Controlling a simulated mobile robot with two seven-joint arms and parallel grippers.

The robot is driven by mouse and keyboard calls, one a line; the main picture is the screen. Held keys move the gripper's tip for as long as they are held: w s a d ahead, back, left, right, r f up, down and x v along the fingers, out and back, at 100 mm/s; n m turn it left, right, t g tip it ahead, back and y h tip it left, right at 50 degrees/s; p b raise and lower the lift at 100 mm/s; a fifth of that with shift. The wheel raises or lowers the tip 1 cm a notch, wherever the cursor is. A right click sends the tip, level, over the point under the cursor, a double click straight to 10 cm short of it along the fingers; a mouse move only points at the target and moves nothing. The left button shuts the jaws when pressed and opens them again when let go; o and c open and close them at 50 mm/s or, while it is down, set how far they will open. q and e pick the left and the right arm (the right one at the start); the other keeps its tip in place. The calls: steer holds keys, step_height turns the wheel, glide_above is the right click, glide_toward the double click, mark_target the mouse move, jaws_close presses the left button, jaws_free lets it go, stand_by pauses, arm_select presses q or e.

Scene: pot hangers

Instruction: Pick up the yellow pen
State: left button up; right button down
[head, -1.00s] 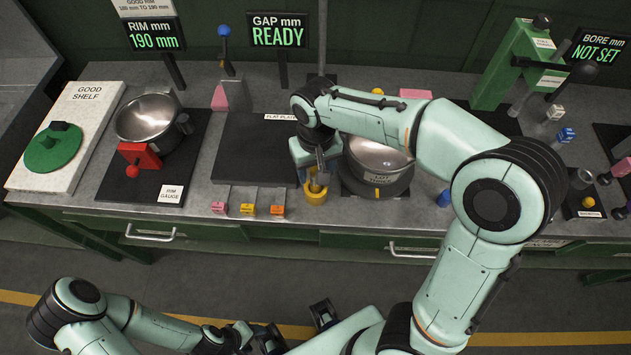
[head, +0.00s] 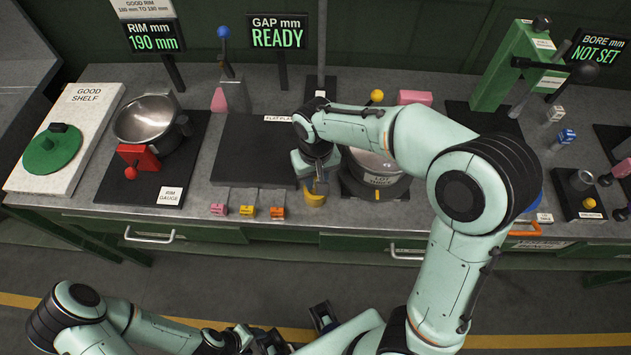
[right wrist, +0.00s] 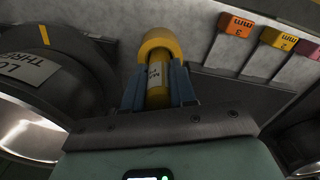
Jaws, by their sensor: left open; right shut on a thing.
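The yellow pen (right wrist: 158,94) carries a white label and shows between the blue fingers of my right gripper (right wrist: 159,88), which is shut on it. Its far end meets a yellow cup (right wrist: 160,40); how deep it sits there I cannot tell. In the head view my right gripper (head: 318,187) is right over the yellow cup (head: 314,200) at the bench's front edge, and hides the pen. My left gripper (head: 297,328) is open and empty, low in front of the bench.
A metal pot (head: 378,168) stands close to the right of the cup, partly behind my right arm. A dark flat plate (head: 255,150) lies to the left. Small pink, yellow and orange blocks (head: 247,211) line the front edge. A red clamp gauge (head: 138,158) holds another pot (head: 146,118).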

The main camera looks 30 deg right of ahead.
steer(key=shift+r, duration=0.1)
arm_select(q)
steer(key=w+r+p, duration=0.1)
steer(key=r, duration=0.1)
steer(key=w+r+p, duration=0.1)
steer(key=r+p, duration=0.1)
steer(key=shift+w, duration=0.15)
arm_select(e)
step_height(320, 180, up, 20)
steer(key=c, duration=1.8)
jaws_free()
jaws_close()
